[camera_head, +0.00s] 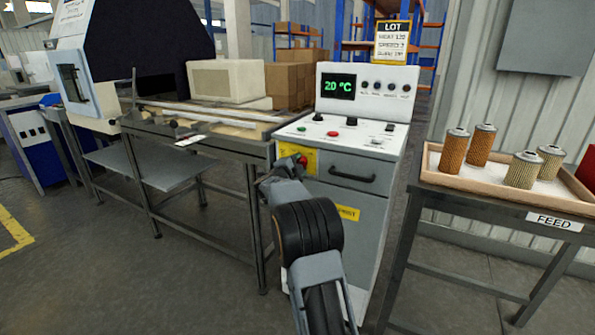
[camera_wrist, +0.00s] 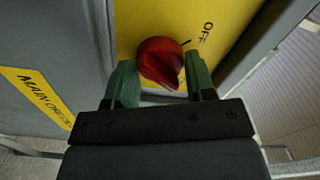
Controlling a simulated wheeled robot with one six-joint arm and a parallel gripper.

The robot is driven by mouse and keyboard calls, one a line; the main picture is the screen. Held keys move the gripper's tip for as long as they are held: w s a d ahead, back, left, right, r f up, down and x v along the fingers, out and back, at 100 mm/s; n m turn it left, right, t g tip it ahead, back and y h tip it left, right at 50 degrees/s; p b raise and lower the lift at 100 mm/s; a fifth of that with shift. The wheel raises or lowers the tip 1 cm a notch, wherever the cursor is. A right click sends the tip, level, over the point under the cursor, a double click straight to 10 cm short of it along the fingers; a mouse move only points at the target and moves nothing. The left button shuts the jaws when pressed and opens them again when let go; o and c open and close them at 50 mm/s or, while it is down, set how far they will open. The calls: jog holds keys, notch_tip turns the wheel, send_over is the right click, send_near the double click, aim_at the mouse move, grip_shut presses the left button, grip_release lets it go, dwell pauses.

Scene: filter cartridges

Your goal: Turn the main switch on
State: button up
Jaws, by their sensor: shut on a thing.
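The main switch is a red rotary knob (camera_wrist: 160,60) on a yellow plate (camera_wrist: 222,20) on the front of the grey machine cabinet (camera_head: 340,210). The word OFF and a short black line stand beside the knob in the wrist view. The knob's ridge slants in that view. My gripper (camera_wrist: 160,80) is shut on the knob, with one green finger on each side of it. In the head view the yellow plate (camera_head: 311,159) shows, but my gripper (camera_head: 286,165) and wrist cover much of it.
The cabinet has a drawer handle (camera_head: 352,174) and a display (camera_head: 338,87) reading 20 °C. To the right a table holds a tray (camera_head: 428,171) with several filter cartridges (camera_head: 453,150). A metal workbench (camera_head: 230,145) adjoins on the left. A yellow MAIN label (camera_wrist: 37,95) is beside the plate.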

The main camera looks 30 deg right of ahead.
jog(key=shift+m+b, duration=0.6)
jog(key=shift+m, duration=0.4)
jog(key=o, duration=0.9)
jog(key=shift+o, duration=0.2)
jog(key=p+v, duration=0.1)
jog(key=v, duration=1.3)
jog(key=shift+p, duration=0.3)
jog(key=shift+d, duration=0.1)
